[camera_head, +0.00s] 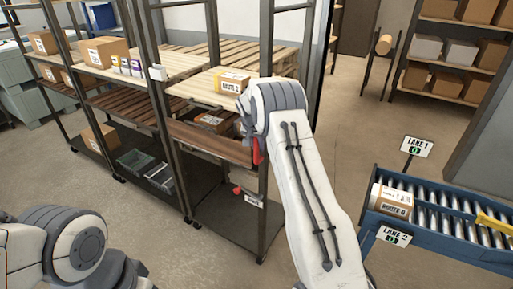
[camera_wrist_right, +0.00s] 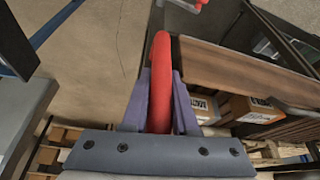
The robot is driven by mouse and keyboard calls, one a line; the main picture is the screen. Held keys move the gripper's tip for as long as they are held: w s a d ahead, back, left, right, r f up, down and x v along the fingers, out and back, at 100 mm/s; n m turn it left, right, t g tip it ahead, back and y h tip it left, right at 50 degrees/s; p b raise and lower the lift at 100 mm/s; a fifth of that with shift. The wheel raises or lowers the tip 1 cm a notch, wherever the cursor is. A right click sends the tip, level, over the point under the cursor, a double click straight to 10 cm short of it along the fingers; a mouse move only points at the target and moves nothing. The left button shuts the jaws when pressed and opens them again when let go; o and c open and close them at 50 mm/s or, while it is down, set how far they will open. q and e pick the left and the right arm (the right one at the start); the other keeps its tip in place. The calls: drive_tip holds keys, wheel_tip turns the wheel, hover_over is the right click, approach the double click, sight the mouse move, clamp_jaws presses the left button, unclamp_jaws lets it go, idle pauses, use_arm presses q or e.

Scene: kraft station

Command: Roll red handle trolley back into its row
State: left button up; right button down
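The red handle (camera_head: 257,153) is on the near right side of a wheeled shelf trolley, partly hidden by my right arm in the head view. In the right wrist view the red handle (camera_wrist_right: 161,85) runs lengthwise between the two fingers of my right gripper (camera_wrist_right: 160,100), which sit close against both its sides. The trolley has a dark lower deck (camera_head: 225,222), brown wooden shelves and dark posts. In the wrist view its wooden shelf edge (camera_wrist_right: 230,75) lies right of the handle. My left arm shows at lower left; its gripper is out of view.
Other racks stand in line to the left, holding boxes (camera_head: 103,50) and trays (camera_head: 158,174). A blue roller conveyor (camera_head: 440,235) with a carton (camera_head: 390,203) stands at right. Open floor (camera_head: 350,125) lies between conveyor and racks, and also in front at left.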

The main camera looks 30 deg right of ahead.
drive_tip(key=shift+w+d+r, duration=0.15)
drive_tip(key=shift+w, duration=0.35)
use_arm(q)
drive_tip(key=shift+w+d+f, duration=0.15)
drive_tip(key=shift+w+d, duration=0.15)
drive_tip(key=shift+d, duration=0.05)
use_arm(e)
drive_tip(key=shift+w, duration=0.1)
use_arm(q)
drive_tip(key=shift+d, duration=0.1)
use_arm(e)
drive_tip(key=shift+r, duration=0.1)
drive_tip(key=c, duration=0.8)
unclamp_jaws()
drive_tip(key=shift+w+a, duration=0.1)
drive_tip(key=shift+a, duration=0.15)
drive_tip(key=shift+c, duration=0.2)
drive_tip(key=shift+o, duration=0.8)
drive_tip(key=shift+a, duration=0.15)
use_arm(q)
wheel_tip(320, 180, down, 3)
drive_tip(key=b, duration=0.2)
drive_tip(key=shift+r+b, duration=0.2)
drive_tip(key=shift+b, duration=0.15)
use_arm(e)
drive_tip(key=v, duration=1)
